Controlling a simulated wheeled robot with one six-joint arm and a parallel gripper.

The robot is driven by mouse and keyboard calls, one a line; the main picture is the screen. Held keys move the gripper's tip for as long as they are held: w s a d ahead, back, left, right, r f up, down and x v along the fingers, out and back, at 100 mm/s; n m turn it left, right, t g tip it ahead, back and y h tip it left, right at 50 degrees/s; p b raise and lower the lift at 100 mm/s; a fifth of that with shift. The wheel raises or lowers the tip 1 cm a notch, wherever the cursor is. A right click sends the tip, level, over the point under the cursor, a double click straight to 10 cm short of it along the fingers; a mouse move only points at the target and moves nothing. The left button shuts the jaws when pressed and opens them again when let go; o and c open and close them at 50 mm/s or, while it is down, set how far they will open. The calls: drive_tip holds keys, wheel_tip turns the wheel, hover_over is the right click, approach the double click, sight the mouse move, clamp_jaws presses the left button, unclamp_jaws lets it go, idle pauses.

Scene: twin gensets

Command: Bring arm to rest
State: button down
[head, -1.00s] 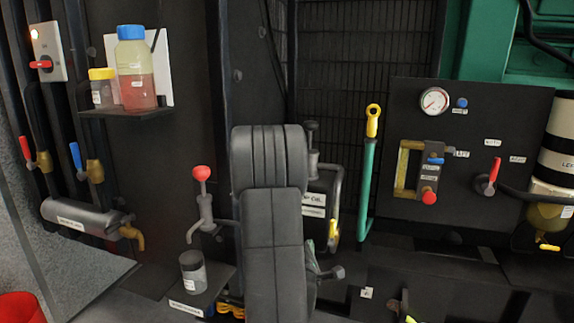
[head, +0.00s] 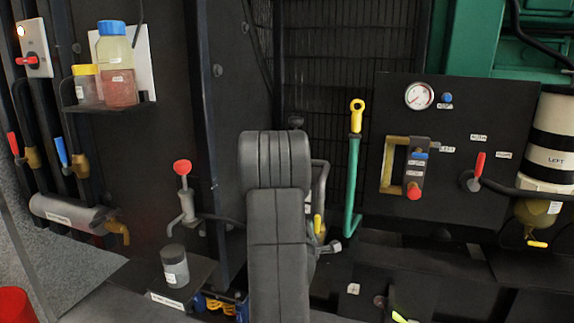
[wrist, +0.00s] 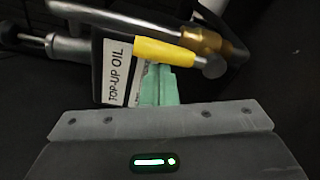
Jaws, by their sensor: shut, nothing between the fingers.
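My arm (head: 276,215) stands folded in the middle of the head view, its dark padded links upright. My gripper (wrist: 158,85) shows in the wrist view as green fingers close together, with nothing held. In the head view the gripper is hidden behind the arm. In the wrist view the fingers point at a yellow-sleeved valve lever (wrist: 163,50) and a "TOP-UP OIL" label (wrist: 116,73) beyond; I cannot tell how far off they are. The yellow lever also shows just right of the arm in the head view (head: 318,224).
A red-knobbed hand pump (head: 184,190) and a grey-lidded jar (head: 174,266) stand left of the arm. A shelf (head: 107,107) holds two bottles at upper left. A green pipe with a yellow handle (head: 354,185) and a gauge panel (head: 450,140) stand to the right.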

drive_tip(key=shift+w+a+f+n+g+h+p, duration=0.15)
drive_tip(key=shift+w+a+f+n+p, duration=0.1)
drive_tip(key=shift+a+f+n+p, duration=0.5)
drive_tip(key=shift+w+a+f+n+g+h+p, duration=0.2)
drive_tip(key=shift+a+f+n+p, duration=0.25)
drive_tip(key=shift+a+f+n, duration=0.45)
drive_tip(key=shift+d+r, duration=0.15)
